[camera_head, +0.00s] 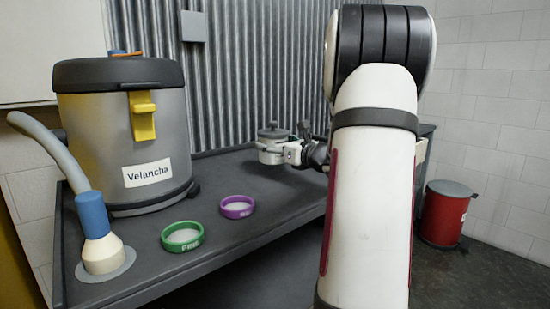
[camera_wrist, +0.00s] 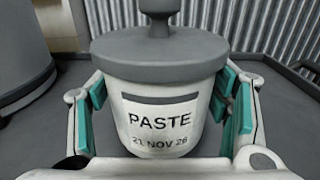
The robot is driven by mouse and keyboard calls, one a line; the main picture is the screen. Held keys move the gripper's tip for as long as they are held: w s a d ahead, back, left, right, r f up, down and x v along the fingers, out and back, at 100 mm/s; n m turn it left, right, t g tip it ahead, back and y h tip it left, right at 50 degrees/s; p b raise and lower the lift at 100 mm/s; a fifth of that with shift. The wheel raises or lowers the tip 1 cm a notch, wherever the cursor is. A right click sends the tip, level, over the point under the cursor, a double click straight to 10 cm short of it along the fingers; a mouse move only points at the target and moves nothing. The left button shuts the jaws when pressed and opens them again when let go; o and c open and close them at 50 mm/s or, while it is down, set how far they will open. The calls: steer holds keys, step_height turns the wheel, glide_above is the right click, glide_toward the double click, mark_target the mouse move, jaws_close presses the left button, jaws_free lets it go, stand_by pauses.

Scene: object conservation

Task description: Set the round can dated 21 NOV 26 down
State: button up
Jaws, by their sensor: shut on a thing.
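The round can (camera_wrist: 155,85) fills the middle of the wrist view. It is off-white with a grey knobbed lid, and its label reads PASTE and 21 NOV 26. My gripper (camera_wrist: 160,108) is shut on it, with teal pads on its left and right sides. In the head view the can (camera_head: 270,148) is at the far part of the dark table (camera_head: 240,172), held upright by my gripper (camera_head: 285,152). Its base is partly hidden, so I cannot tell whether it touches the table.
A large grey vessel labelled Velancha (camera_head: 125,140) stands at the left. A green ring (camera_head: 182,246) and a purple ring (camera_head: 236,214) lie on the table. A hose with a blue collar (camera_head: 92,214) stands at the front left. A red bin (camera_head: 442,217) stands on the floor at right.

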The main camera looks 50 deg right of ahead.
mark_target(277, 155)
steer(key=shift+d+f, duration=0.1)
steer(key=shift+d, duration=0.25)
steer(key=shift+f+b, duration=1.05)
steer(key=shift+f, duration=0.55)
steer(key=shift+f, duration=0.15)
steer(key=o, duration=1.9)
steer(key=shift+a, duration=0.1)
steer(key=shift+s, duration=0.3)
steer(key=p+v, duration=0.2)
steer(key=v, duration=0.5)
